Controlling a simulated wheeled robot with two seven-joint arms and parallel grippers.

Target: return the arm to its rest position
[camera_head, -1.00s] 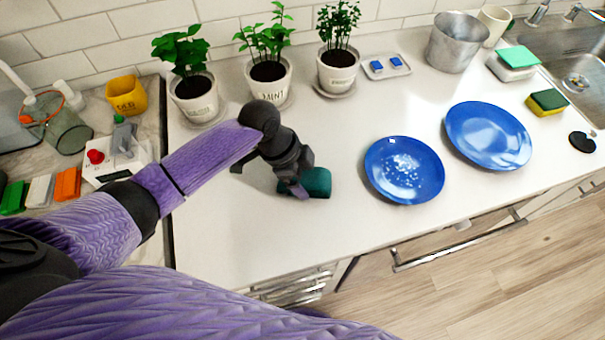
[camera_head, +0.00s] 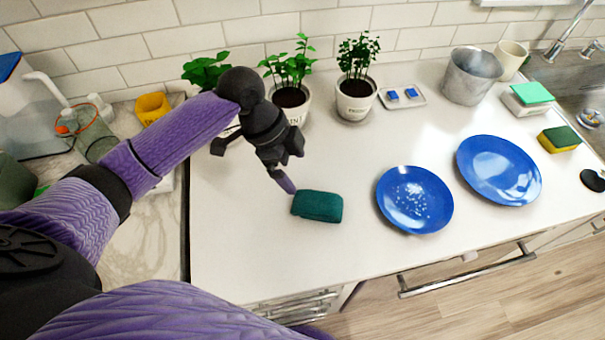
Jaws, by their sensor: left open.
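My left arm (camera_head: 190,130) is purple with black joints and reaches in from the left over the white counter. Its left gripper (camera_head: 250,165) is open and empty, with the fingers spread apart. One finger points down near the left end of a dark green sponge (camera_head: 317,206), which lies on the counter. The gripper is above and to the left of the sponge and does not hold it. My right gripper is not in view.
Potted plants (camera_head: 355,95) stand along the wall, partly behind my arm. Two blue plates (camera_head: 415,200) lie to the right, the nearer one with white crumbs. A metal pot (camera_head: 471,75), a yellow-green sponge (camera_head: 559,139) and the sink are farther right. The counter's front left is clear.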

